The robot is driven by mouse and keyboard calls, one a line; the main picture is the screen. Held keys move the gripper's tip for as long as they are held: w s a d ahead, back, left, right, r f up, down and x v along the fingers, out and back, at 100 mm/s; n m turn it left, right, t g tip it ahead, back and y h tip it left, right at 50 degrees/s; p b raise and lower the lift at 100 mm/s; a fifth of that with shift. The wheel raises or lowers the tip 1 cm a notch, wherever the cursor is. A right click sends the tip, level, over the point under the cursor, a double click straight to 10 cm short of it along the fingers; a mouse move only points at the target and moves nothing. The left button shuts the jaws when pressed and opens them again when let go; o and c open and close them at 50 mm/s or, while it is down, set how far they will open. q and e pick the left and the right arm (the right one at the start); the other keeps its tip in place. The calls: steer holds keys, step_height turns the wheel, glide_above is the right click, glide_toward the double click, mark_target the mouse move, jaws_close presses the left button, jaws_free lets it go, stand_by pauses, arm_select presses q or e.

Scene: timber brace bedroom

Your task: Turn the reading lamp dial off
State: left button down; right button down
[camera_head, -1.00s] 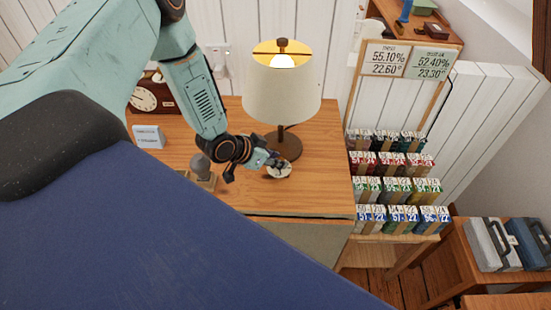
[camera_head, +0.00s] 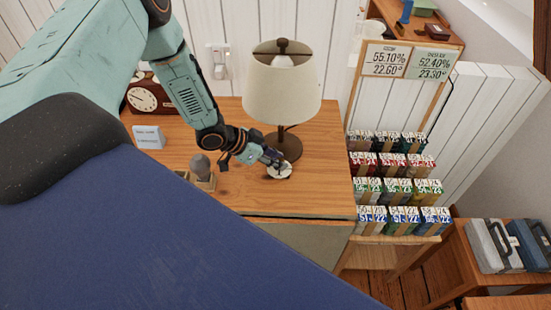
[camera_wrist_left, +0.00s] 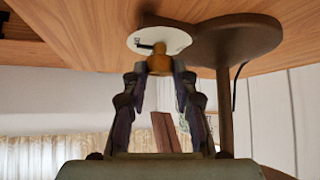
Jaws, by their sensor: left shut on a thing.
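The reading lamp (camera_head: 283,95) stands on the wooden desk top, and its shade is dark inside with a grey bulb. A round white dial plate (camera_head: 272,172) lies in front of its brown base. In the left wrist view the picture is upside down, and the dial plate (camera_wrist_left: 172,38) carries a brass knob (camera_wrist_left: 158,61) beside the lamp base (camera_wrist_left: 245,35). My left gripper (camera_head: 281,166) reaches down to the dial. In the left wrist view its two fingers (camera_wrist_left: 160,72) are closed on the knob. My right gripper is not in view.
The desk (camera_head: 305,195) has a clock (camera_head: 143,97), a small card (camera_head: 149,137) and a grey knobbed object (camera_head: 202,172) left of the lamp. A rack of coloured boxes (camera_head: 395,187) stands right of the desk. The desk's front right is clear.

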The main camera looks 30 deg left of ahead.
arm_select(q)
steer(key=shift+s+f, duration=0.1)
steer(key=c, duration=1.1)
jaws_free()
steer(key=shift+o, duration=0.2)
steer(key=shift+d+n, duration=0.1)
steer(key=shift+n, duration=0.3)
